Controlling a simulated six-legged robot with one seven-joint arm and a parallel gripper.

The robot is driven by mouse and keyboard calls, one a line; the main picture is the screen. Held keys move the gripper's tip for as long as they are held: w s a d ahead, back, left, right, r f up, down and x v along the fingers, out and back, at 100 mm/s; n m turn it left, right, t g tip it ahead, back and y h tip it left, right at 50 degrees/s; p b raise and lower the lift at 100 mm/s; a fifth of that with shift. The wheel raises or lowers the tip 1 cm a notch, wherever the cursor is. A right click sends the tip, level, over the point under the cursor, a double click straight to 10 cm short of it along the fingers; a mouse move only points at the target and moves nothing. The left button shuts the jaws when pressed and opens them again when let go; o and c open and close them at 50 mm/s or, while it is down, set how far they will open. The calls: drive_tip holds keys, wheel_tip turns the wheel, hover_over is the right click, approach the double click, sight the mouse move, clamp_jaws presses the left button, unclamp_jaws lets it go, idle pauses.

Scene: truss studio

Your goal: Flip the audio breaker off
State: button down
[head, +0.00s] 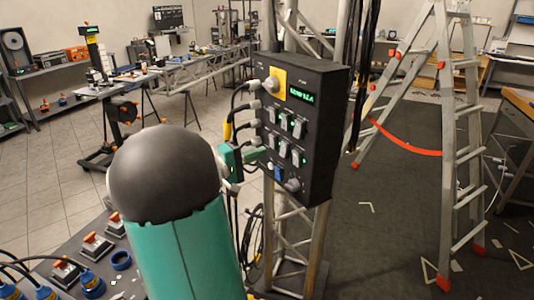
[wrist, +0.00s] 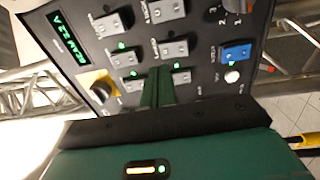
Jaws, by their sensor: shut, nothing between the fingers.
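A black breaker panel (head: 318,140) hangs on the truss, with two rows of light grey breaker switches. The wrist view shows the switches up close, including an upper one (wrist: 165,11), a middle one (wrist: 174,49) and a lower one (wrist: 181,78). Their labels are too small or turned for me to read, so I cannot tell which is audio. My gripper (head: 262,157) has its green fingers shut and empty, at the lower row of the panel. In the wrist view the fingertips (wrist: 158,72) lie between switches and hide part of the panel; contact is unclear.
The panel also carries a yellow plate with a knob (head: 274,83), a green display (head: 301,94), a blue switch (head: 278,174) and a dial (head: 292,185). Cables plug into its left side. A stepladder (head: 446,130) stands right, and a bench with orange-handled blocks (head: 97,243) lies lower left.

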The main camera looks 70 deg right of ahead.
drive_tip(key=r+v, duration=0.1)
drive_tip(key=v, duration=0.7)
drive_tip(key=shift+r, duration=0.25)
drive_tip(key=shift+w+d, duration=0.15)
drive_tip(key=w+a+f+n+t+y, duration=0.1)
drive_tip(key=a+t+y, duration=0.3)
drive_tip(key=a, duration=1.1)
drive_tip(key=w+a+f+n+t+y, duration=0.2)
drive_tip(key=a+t, duration=0.5)
drive_tip(key=a, duration=0.8)
drive_tip(key=w+a+f+n+t+y, duration=0.2)
drive_tip(key=a+y, duration=0.6)
drive_tip(key=a, duration=0.8)
drive_tip(key=w+n+t, duration=0.2)
drive_tip(key=n+t, duration=0.1)
drive_tip(key=t, duration=0.1)
drive_tip(key=shift+t, duration=0.3)
drive_tip(key=shift+d, duration=0.1)
